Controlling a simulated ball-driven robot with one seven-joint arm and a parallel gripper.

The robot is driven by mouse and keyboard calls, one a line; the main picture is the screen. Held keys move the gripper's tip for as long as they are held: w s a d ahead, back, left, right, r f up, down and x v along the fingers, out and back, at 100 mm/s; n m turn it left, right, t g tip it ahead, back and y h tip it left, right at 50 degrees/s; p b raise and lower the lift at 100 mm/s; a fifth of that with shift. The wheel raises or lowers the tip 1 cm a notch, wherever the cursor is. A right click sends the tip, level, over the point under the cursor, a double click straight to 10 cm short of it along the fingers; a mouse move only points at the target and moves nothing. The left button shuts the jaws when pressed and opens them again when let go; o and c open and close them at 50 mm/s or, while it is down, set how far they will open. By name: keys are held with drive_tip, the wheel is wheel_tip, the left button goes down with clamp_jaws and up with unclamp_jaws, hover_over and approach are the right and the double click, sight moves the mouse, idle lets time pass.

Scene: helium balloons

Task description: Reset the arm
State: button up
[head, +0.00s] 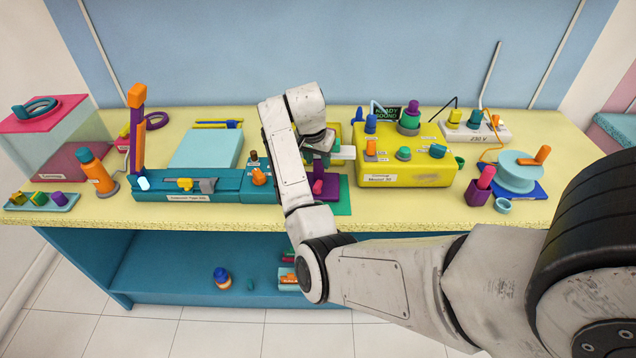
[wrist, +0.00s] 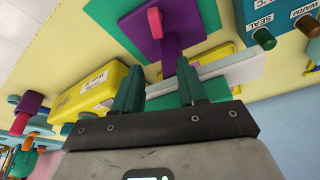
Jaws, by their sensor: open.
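My arm reaches from the lower right over the front of the bench in the head view. My gripper (wrist: 158,75) shows two teal fingers, spread apart with a gap between them; in the head view it is partly hidden by my wrist. Beyond the fingertips in the wrist view is a purple piece with a pink top (wrist: 155,22) on a green mat (wrist: 193,15). The purple piece also shows in the head view (head: 318,187), just below my gripper. A white bar (wrist: 225,66) lies behind the fingers. I see nothing held between the fingers.
A yellow machine (head: 420,168) with coloured knobs stands close to the right of my gripper. A long teal device (head: 215,186) lies to its left. An orange bottle (head: 97,172), a clear box and a teal spool (head: 520,172) are farther out. A shelf (head: 180,275) is below.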

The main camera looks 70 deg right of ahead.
idle(0.3)
